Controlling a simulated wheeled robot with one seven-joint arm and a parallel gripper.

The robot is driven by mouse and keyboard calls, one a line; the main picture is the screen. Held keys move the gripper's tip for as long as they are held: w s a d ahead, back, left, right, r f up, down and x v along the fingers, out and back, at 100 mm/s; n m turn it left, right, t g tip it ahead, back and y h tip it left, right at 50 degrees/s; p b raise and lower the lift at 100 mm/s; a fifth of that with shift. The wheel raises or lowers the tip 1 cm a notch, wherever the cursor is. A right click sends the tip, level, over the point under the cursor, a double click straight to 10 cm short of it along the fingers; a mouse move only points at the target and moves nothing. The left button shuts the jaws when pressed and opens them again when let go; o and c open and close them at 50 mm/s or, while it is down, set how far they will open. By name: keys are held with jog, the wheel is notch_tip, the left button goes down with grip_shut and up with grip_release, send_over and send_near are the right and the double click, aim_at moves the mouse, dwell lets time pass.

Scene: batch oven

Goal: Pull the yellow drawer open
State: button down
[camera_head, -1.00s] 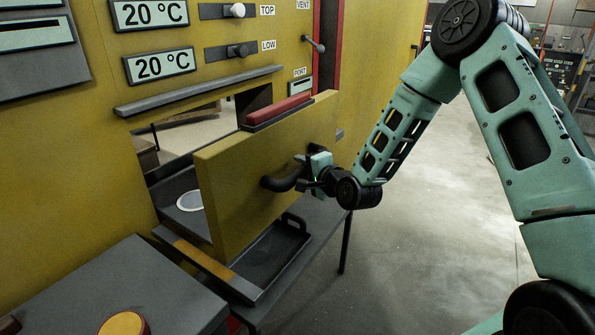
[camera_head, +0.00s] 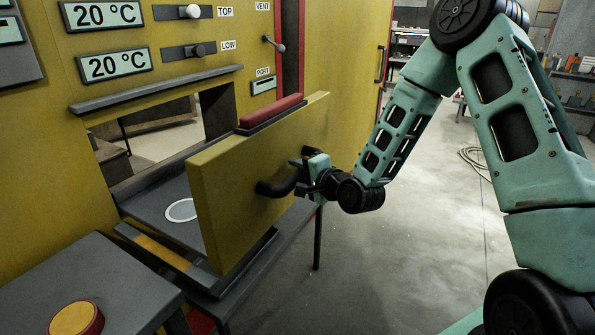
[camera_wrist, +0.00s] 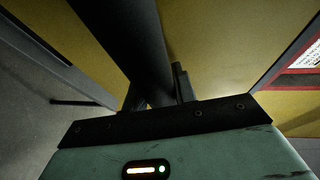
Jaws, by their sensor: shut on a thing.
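The yellow drawer (camera_head: 230,190) stands pulled out of the yellow oven, with a gap between its front panel and the oven opening. A dark tray floor (camera_head: 150,195) with a white ring (camera_head: 181,210) shows behind the panel. The black bar handle (camera_head: 276,187) is on the panel's outer face. My gripper (camera_head: 308,178) is shut on the handle at its right end. In the wrist view the dark handle bar (camera_wrist: 135,45) runs down between my fingers, whose tips are mostly hidden.
A red pad (camera_head: 272,110) tops the panel. A dark side table with a yellow-topped red button (camera_head: 77,318) stands at front left. A grey ledge (camera_head: 165,87) and two 20 °C displays are above the opening.

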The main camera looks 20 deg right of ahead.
jog(key=shift+f, duration=0.1)
jog(key=c, duration=1.1)
grip_release()
jog(key=shift+p+v, duration=8.35)
jog(key=shift+v, duration=0.45)
jog(key=shift+w, duration=0.1)
